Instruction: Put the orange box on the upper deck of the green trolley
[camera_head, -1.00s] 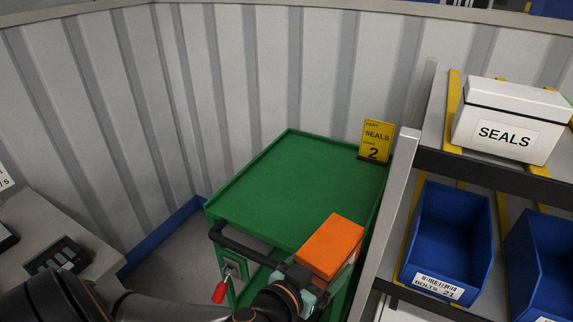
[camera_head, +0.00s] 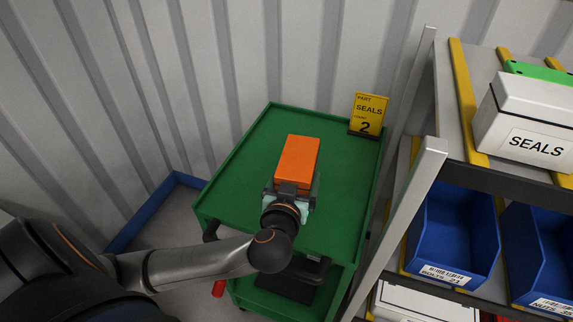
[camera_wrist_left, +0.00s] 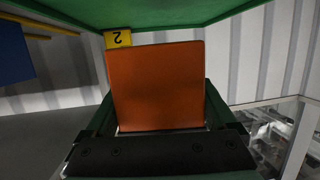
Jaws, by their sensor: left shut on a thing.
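The green trolley (camera_head: 240,180) stands against the corrugated wall, its upper deck bare except for what is over it. The orange box (camera_head: 298,155) is over the middle of this deck, gripped at its near end. My left gripper (camera_head: 295,186) is shut on it, with the arm reaching in over the trolley's near edge. In the left wrist view the orange box (camera_wrist_left: 158,88) fills the space between the fingers, and the green deck (camera_wrist_left: 150,14) crosses the top of this inverted picture. I cannot tell whether the box touches the deck. My right gripper is not in view.
A rack post (camera_head: 396,222) rises close along the trolley's right side. The rack holds a white SEALS box (camera_head: 525,125) and blue bins (camera_head: 455,230). The deck's left part is clear.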

